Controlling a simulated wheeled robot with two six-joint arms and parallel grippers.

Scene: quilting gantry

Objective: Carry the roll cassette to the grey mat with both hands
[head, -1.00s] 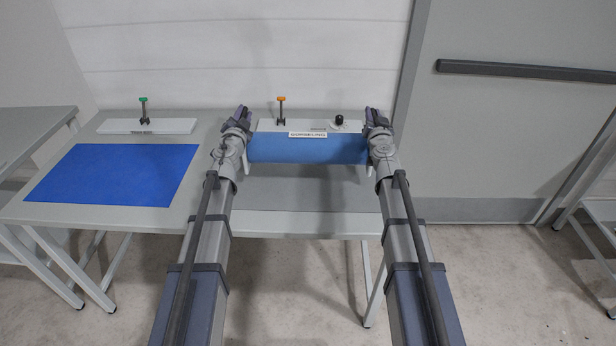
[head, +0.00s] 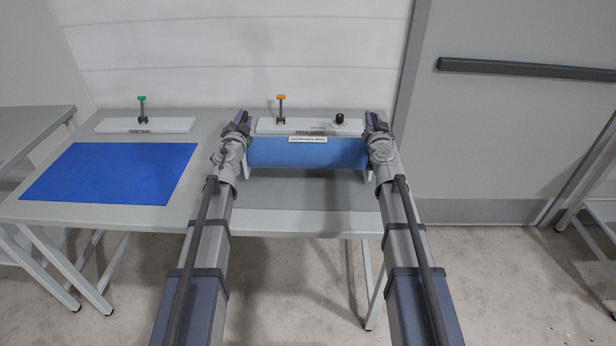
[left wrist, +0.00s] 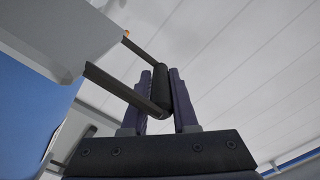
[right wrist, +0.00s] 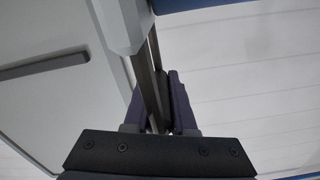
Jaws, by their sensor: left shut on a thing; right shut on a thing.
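The roll cassette (head: 308,154) is a blue roll between pale end plates, with a white label on top. It is level between my two grippers, over the grey mat (head: 300,193) on the table. I cannot tell whether its feet touch the mat. My left gripper (head: 241,117) is shut on the black handle (left wrist: 153,88) at the cassette's left end; its pale end plate shows in the left wrist view (left wrist: 65,35). My right gripper (head: 374,118) is shut on the dark handle at the right end, seen in the right wrist view (right wrist: 154,90).
A blue mat (head: 110,175) lies on the table to the left. Behind it is a white board (head: 165,125) with a green-topped clamp (head: 142,108). Another board behind the cassette carries an orange-topped clamp (head: 281,106) and a black knob (head: 339,118). A grey door (head: 520,130) stands at right.

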